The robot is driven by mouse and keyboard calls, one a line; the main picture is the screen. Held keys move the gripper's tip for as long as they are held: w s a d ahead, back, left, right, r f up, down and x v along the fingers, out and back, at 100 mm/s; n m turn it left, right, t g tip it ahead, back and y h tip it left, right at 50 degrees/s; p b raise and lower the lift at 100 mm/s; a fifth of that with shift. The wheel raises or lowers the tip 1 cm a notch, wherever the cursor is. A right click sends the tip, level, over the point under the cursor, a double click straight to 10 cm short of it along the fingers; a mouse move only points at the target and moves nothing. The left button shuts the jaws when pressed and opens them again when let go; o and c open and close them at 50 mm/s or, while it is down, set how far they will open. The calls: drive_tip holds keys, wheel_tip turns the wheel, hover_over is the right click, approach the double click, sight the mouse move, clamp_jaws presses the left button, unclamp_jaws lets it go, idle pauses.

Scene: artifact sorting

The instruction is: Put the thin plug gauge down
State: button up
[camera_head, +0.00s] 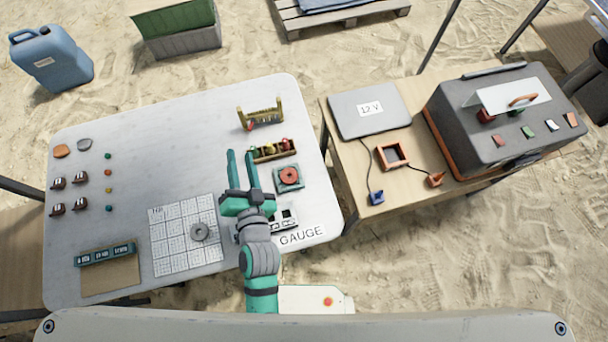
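My gripper (239,156) is over the right part of the white table, its two green fingers apart and pointing to the back. I see nothing between them. A small wooden rack (264,156) holding small green, yellow and red pieces is just right of the fingertips. These pieces may be plug gauges, but I cannot tell which is the thin one. A grey block with dark openings (288,215) lies by the "GAUGE" label (301,235), partly hidden by my arm.
A brass-coloured rack (261,117) stands behind the fingertips. A square plate with a red disc (289,179) lies to the right. The white table's (165,140) middle is clear.

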drive_tip(key=s+d+f+h, duration=0.1)
drive_tip(key=s+d, duration=0.2)
drive_tip(key=s+d+f+n+h, duration=0.1)
drive_tip(key=s+d, duration=0.2)
drive_tip(key=s, duration=0.1)
drive_tip(key=s+d+f+h, duration=0.1)
drive_tip(key=s+d, duration=0.2)
drive_tip(key=s, duration=0.1)
drive_tip(key=shift+s+d+f+h, duration=0.2)
drive_tip(key=shift+s+d+h, duration=0.05)
drive_tip(key=shift+d+h, duration=0.15)
drive_tip(key=s+d+r+n, duration=0.2)
drive_tip(key=s+d+n, duration=0.2)
drive_tip(key=s, duration=0.5)
drive_tip(key=shift+d+h, duration=0.4)
drive_tip(key=shift+d, duration=0.8)
drive_tip(key=shift+r, duration=0.1)
